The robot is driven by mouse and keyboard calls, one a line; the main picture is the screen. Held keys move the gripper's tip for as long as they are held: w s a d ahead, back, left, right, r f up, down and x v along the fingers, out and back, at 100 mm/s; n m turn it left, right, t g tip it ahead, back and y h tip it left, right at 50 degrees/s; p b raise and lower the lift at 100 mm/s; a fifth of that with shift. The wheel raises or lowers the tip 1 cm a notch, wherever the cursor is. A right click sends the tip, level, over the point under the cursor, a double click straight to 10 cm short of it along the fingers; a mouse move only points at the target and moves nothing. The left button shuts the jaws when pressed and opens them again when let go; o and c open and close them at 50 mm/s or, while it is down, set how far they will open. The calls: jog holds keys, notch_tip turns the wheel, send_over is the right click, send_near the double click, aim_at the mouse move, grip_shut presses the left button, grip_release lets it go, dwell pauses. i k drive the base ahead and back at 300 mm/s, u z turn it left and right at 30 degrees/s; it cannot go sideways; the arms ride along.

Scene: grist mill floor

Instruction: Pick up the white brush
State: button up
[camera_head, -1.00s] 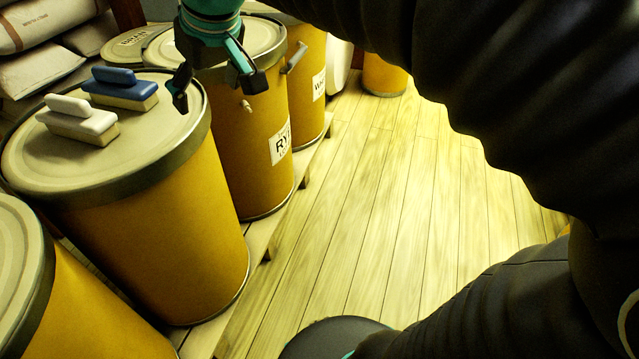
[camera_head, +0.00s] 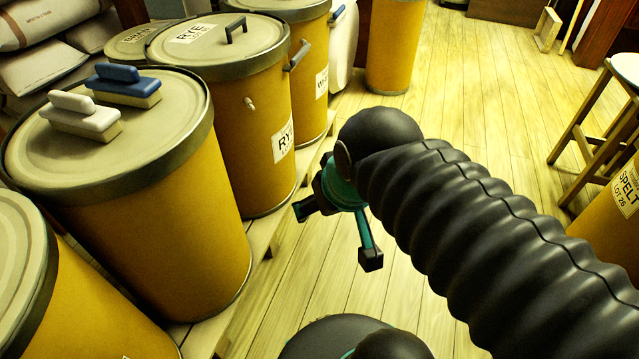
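The white brush (camera_head: 82,116) lies on the lid of a yellow drum (camera_head: 165,165) at the left, bristles down, with a white handle on top. A blue brush (camera_head: 124,86) lies just behind and to the right of it on the same lid. My gripper (camera_head: 336,232) is to the right of that drum, over the wooden floor and lower than the lid in the picture. Its two fingers are spread apart with nothing between them. It is well away from both brushes.
A rye drum (camera_head: 222,90) with a lid handle stands behind the brush drum. Another drum lid (camera_head: 20,245) is at the near left. Stacked sacks (camera_head: 45,65) are at the back left. A stool (camera_head: 605,120) and a spelt drum (camera_head: 612,215) stand at the right. Floor (camera_head: 450,95) between is clear.

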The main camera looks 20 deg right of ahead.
aim_at(75, 114)
jog(key=u, duration=1.05)
jog(key=i, duration=0.35)
